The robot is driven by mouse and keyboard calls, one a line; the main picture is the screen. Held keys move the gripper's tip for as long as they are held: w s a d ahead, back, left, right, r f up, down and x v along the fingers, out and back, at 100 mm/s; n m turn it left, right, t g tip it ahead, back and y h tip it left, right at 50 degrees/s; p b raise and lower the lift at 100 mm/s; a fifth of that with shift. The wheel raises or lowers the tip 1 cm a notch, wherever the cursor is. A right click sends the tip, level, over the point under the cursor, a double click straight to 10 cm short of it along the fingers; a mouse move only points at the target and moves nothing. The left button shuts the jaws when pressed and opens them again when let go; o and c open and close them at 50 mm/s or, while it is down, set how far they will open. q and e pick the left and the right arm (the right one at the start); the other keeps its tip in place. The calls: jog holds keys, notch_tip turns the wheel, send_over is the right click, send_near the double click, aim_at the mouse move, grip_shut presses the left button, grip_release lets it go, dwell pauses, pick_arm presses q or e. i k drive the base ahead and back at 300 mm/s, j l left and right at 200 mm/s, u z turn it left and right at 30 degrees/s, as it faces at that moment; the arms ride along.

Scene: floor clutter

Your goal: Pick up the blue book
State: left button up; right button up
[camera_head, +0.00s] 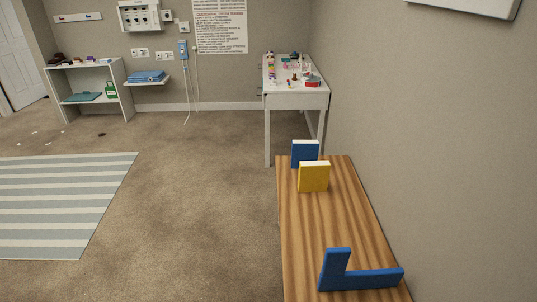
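A blue book (304,150) with pale page edges stands upright at the far end of the wooden bench (325,228). A yellow book (313,177) stands upright just in front of it and hides its lower part. I cannot tell whether the two books touch. Neither of my grippers is in view.
A blue L-shaped object (361,279) is at the bench's near end. The bench top between it and the yellow book is clear. A wall is on the right. A cluttered white table (296,99) stands beyond the bench. Open carpet and a striped rug (62,204) lie left.

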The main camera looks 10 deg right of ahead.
aim_at(301, 150)
jog(key=z, duration=0.5)
jog(key=i+j+u, duration=0.1)
jog(key=u, duration=2.35)
jog(key=j+u, duration=0.15)
jog(key=u, duration=1.45)
jog(key=i+l+z, duration=0.1)
jog(key=l+z, duration=0.3)
jog(key=i+l+z, duration=0.15)
jog(key=z, duration=0.25)
jog(key=i+l+z, duration=0.2)
jog(key=z, duration=0.2)
jog(key=i+l+z, duration=0.2)
jog(key=z, duration=0.2)
jog(key=i+z, duration=0.25)
jog(key=z, duration=0.15)
